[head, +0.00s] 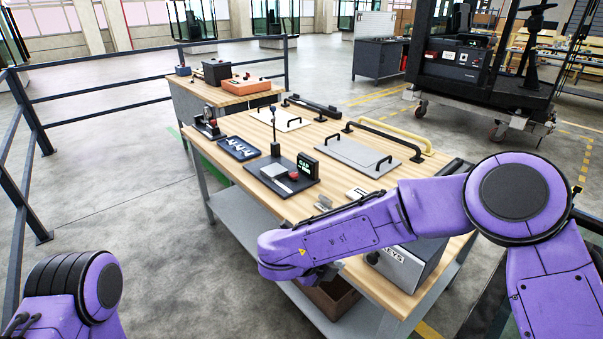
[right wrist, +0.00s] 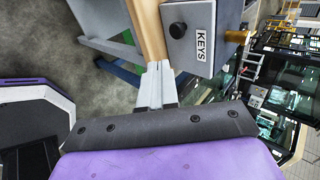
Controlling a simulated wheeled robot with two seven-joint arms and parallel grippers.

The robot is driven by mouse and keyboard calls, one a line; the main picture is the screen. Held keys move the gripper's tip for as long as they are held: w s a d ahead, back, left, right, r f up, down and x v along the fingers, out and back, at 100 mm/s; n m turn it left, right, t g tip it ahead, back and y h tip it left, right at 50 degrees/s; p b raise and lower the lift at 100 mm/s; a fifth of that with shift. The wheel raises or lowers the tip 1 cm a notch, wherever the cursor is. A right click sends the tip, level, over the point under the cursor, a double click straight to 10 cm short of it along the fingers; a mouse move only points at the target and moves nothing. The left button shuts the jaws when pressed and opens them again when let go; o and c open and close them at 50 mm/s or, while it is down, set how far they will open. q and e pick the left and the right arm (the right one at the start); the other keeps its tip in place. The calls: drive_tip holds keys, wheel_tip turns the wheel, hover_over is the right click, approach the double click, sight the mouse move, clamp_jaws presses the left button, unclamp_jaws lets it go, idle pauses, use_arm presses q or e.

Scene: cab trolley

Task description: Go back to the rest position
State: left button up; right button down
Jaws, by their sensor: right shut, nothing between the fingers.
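My right arm reaches across the front edge of the workbench (head: 375,275) from the right in the head view. My right gripper (head: 325,275) is mostly hidden beneath its own wrist there. In the right wrist view my right gripper (right wrist: 158,75) shows two pale fingers together, shut and empty. They point towards the bench edge and the grey KEYS box (right wrist: 190,42). The KEYS box also shows in the head view (head: 412,268), partly behind my forearm. Only a link of my left arm shows at the lower left; my left gripper is out of view.
The bench carries a black base with a small display (head: 307,165), a dark tray (head: 238,148) and a grey panel with handles (head: 355,152). A brown bin (head: 332,297) is below. Railings (head: 100,95) stand left. A dark trolley (head: 475,75) stands at the back right.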

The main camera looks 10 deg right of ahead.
drive_tip(key=s+d+f+n+t+y, duration=0.2)
drive_tip(key=f+n, duration=0.6)
drive_tip(key=s+d+f+n+t+y, duration=0.2)
drive_tip(key=s+d+f+n, duration=0.1)
drive_tip(key=f+n, duration=0.5)
drive_tip(key=s+d+f+n+g, duration=0.2)
drive_tip(key=s+d+f, duration=0.3)
drive_tip(key=s, duration=0.7)
drive_tip(key=s+d+f+n+g+b, duration=0.1)
drive_tip(key=s+d+f+n+g, duration=0.2)
drive_tip(key=s, duration=0.9)
drive_tip(key=d+f+n, duration=0.2)
drive_tip(key=d+f, duration=0.1)
drive_tip(key=d, duration=0.1)
drive_tip(key=shift+s+f+g, duration=0.2)
drive_tip(key=shift+s+g, duration=0.1)
drive_tip(key=shift+d, duration=0.1)
